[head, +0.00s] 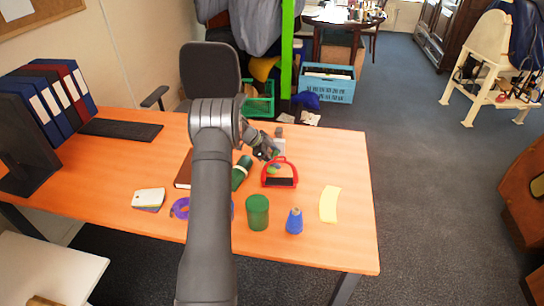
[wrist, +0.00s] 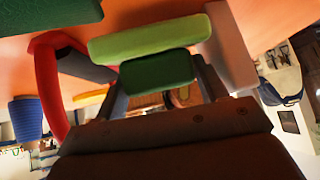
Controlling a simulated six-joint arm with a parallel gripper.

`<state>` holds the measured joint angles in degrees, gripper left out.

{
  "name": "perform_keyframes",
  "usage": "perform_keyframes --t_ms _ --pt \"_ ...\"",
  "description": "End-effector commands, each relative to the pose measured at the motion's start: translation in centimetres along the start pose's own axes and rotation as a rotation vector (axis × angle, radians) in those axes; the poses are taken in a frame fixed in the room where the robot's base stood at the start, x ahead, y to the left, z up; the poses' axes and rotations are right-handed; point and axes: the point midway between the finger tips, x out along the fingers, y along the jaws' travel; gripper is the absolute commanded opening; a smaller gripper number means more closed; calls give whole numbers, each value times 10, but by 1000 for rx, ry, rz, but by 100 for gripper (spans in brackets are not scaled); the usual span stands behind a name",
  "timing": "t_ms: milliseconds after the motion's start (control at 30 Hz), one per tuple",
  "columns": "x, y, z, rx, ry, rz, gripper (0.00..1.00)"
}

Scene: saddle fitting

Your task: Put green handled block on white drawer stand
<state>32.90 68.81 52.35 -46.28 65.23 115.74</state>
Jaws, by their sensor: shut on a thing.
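The green handled block shows in the wrist view as a light green bar (wrist: 150,38) with a darker green part (wrist: 158,72) between my fingers. My gripper (wrist: 165,90) is shut on that darker part. In the head view the block (head: 274,168) is a small green patch beside my gripper (head: 268,156), partly hidden by it.
A red handled thing (head: 280,182) with a dark base stands close in front of my gripper. A yellow note (head: 329,204) lies right. The table's right back is clear.

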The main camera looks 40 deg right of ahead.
Motion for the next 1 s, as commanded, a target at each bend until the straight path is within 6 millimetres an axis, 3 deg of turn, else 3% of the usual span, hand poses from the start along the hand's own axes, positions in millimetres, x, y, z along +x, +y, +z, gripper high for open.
perform_keyframes --t_ms 167,467,767,1000 --pt "6 1 -6 27 -132 -13 38" --pt "-17 3 -62 27 -135 -15 38" --pt "28 16 -112 27 -135 -10 38" --pt "73 29 -165 29 -134 -11 38"
